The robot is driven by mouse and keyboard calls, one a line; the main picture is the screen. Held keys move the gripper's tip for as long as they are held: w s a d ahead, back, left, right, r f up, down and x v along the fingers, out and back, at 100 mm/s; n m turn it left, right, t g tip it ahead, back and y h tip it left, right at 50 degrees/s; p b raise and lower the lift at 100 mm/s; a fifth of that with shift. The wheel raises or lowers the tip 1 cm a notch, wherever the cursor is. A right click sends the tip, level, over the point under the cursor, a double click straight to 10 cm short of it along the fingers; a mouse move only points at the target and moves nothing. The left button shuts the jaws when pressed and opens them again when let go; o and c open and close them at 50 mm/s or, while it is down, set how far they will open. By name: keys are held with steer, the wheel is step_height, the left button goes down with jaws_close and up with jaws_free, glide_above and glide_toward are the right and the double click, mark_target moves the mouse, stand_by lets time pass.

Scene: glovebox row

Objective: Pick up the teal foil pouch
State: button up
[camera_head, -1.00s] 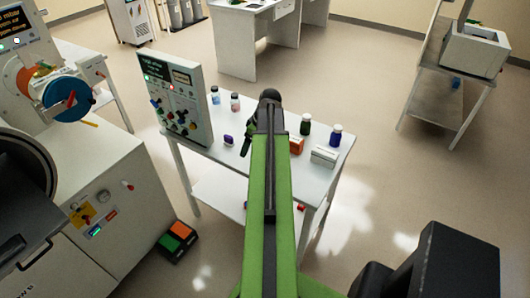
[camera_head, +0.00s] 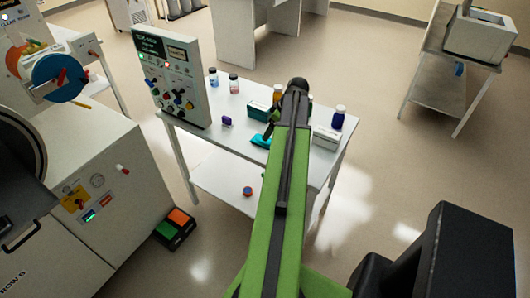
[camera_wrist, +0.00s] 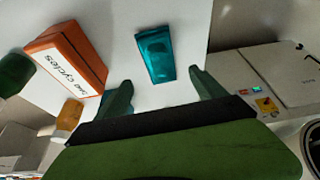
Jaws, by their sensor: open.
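The teal foil pouch (camera_head: 261,141) lies on the white table, just left of my arm in the head view. In the wrist view the pouch (camera_wrist: 155,53) lies flat, ahead of and between my two green fingers. My gripper (camera_wrist: 162,88) is open, with nothing between the fingertips. The pouch looks apart from both fingers. In the head view my arm hides most of the gripper.
An orange box (camera_wrist: 66,60) stands close left of my left finger in the wrist view. On the table (camera_head: 205,143) are an instrument panel (camera_head: 172,75), a purple item (camera_head: 227,121), a teal box (camera_head: 258,112), a white box (camera_head: 326,138) and several bottles.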

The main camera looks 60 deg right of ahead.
mark_target(268, 142)
steer(key=shift+b+x, duration=0.4)
steer(key=shift+x, duration=0.8)
steer(key=b+x, duration=0.4)
steer(key=shift+s+f, duration=0.25)
steer(key=shift+f, duration=0.15)
steer(key=shift+w+f+b, duration=0.25)
steer(key=shift+f+b, duration=0.05)
steer(key=shift+b, duration=0.2)
steer(key=shift+r, duration=0.15)
steer(key=shift+c, duration=0.3)
steer(key=c, duration=1.5)
